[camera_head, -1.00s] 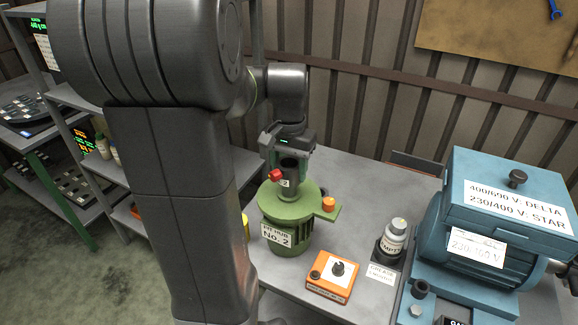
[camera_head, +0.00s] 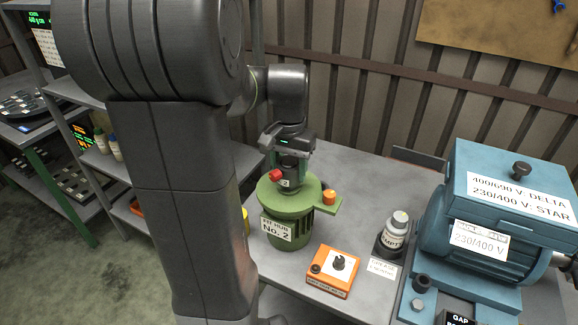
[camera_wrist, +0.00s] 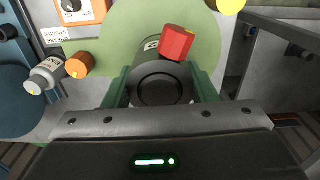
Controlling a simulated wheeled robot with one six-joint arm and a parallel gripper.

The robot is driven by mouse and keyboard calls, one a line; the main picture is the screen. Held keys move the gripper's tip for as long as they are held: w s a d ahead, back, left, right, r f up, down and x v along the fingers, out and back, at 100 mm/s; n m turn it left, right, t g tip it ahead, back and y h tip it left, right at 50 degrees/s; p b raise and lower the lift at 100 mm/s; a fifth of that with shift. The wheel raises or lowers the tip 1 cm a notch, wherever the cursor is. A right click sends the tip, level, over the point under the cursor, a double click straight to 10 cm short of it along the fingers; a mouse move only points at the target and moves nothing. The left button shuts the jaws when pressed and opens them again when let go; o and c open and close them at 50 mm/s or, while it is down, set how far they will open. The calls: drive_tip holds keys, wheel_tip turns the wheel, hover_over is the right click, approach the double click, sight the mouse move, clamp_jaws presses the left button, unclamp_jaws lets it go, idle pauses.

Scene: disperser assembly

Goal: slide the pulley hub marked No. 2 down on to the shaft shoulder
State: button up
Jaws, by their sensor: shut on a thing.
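The pulley hub (camera_wrist: 150,62) is a grey cylinder with a dark round top, a partly hidden label and a red piece (camera_wrist: 176,42) on its side. My gripper (camera_wrist: 162,88) is shut on it, one green finger on each side. In the head view, my gripper (camera_head: 291,170) holds the hub (camera_head: 287,185) upright over the middle of a round green flange. The flange tops a green motor (camera_head: 289,240) labelled "FIT HUB No. 2". The shaft and its shoulder are hidden. I cannot tell whether the hub touches the shoulder.
A green tab with an orange knob (camera_head: 329,197) sticks out right of the flange. The grey bench (camera_head: 350,178) is bare behind.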

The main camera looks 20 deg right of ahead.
drive_tip(key=shift+f+b, duration=0.65)
drive_tip(key=shift+f, duration=0.35)
drive_tip(key=o, duration=1.5)
wheel_tip(320, 180, up, 14)
drive_tip(key=shift+f, duration=0.1)
wheel_tip(320, 180, down, 14)
drive_tip(key=shift+r, duration=0.2)
drive_tip(key=shift+r+p, duration=0.35)
drive_tip(key=shift+r, duration=0.1)
